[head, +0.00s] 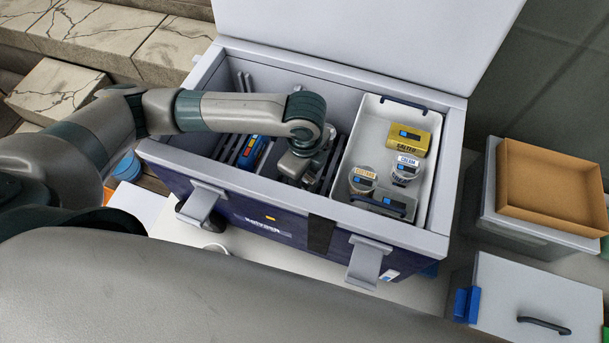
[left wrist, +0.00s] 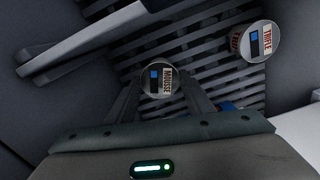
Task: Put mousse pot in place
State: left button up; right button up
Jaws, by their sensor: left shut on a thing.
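The mousse pot (left wrist: 160,80) is a small round pot with a white label reading "MOUSSE" and a blue patch, seen from above in the left wrist view. My left gripper (left wrist: 166,92) is shut on it, one finger on each side. In the head view my left gripper (head: 293,170) reaches down inside the open cool box (head: 180,157), over its dark slatted floor. The pot is hidden there by the gripper and arm. I cannot tell whether the pot touches the slats. My right gripper is not in view.
A second pot (left wrist: 254,41), its label seeming to read "TRIFLE", stands on the slats. A white tray (head: 351,165) in the box's right side holds a yellow "SALTED" pack (head: 412,134), a cream pot (head: 406,169), a custard pot (head: 362,180) and a grey pack. The raised lid (head: 370,40) stands behind.

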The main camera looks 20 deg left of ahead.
aim_at(305, 180)
pick_arm(q)
jog(key=shift+f, duration=0.35)
jog(key=shift+f, duration=0.15)
jog(key=o, duration=1.1)
notch_tip(305, 180, up, 12)
jog(key=b, duration=0.2)
